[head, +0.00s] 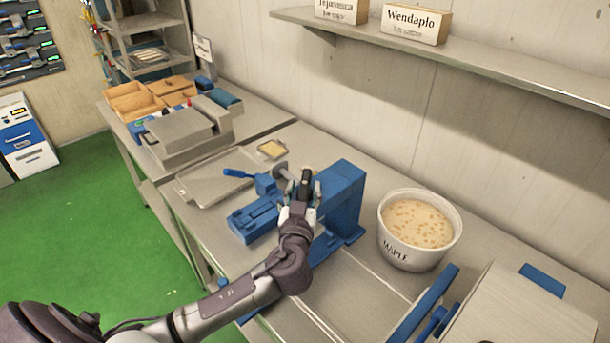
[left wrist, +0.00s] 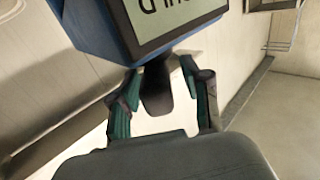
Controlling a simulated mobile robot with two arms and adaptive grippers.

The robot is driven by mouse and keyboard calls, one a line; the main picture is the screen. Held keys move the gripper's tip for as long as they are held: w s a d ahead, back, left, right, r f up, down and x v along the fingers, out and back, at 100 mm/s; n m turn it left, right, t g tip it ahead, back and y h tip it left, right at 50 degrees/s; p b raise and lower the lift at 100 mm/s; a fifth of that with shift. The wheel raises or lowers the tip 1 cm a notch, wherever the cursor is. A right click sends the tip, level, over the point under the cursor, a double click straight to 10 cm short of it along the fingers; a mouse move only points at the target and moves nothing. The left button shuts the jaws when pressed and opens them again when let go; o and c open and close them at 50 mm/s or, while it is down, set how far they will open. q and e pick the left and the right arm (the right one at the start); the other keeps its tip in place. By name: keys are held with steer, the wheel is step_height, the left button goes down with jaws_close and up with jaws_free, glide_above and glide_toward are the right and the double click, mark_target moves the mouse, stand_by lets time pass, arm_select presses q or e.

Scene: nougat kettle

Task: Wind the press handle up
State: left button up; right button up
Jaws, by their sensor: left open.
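The blue press (head: 343,192) stands on the grey bench in the middle of the head view. My left gripper (head: 304,187) is at the press's near side, its fingers pointing up and away. A dark handle (head: 306,176) shows between its fingers. In the left wrist view the dark handle (left wrist: 157,90) hangs between the two open green-sided fingers (left wrist: 160,98), below a blue block (left wrist: 95,28) with a pale lettered label (left wrist: 175,15). The fingers look apart from the handle. The handle's joint to the press is hidden. My right gripper is not in view.
A white tub (head: 412,250) marked "MAPLE" stands right of the press. A metal tray (head: 208,188) and a blue lever (head: 238,174) are to its left. A shelf (head: 480,60) runs along the wall above. Blue bars (head: 430,300) lie at the front right.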

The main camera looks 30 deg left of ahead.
arm_select(q)
steer(key=shift+x, duration=1.25)
jaws_close()
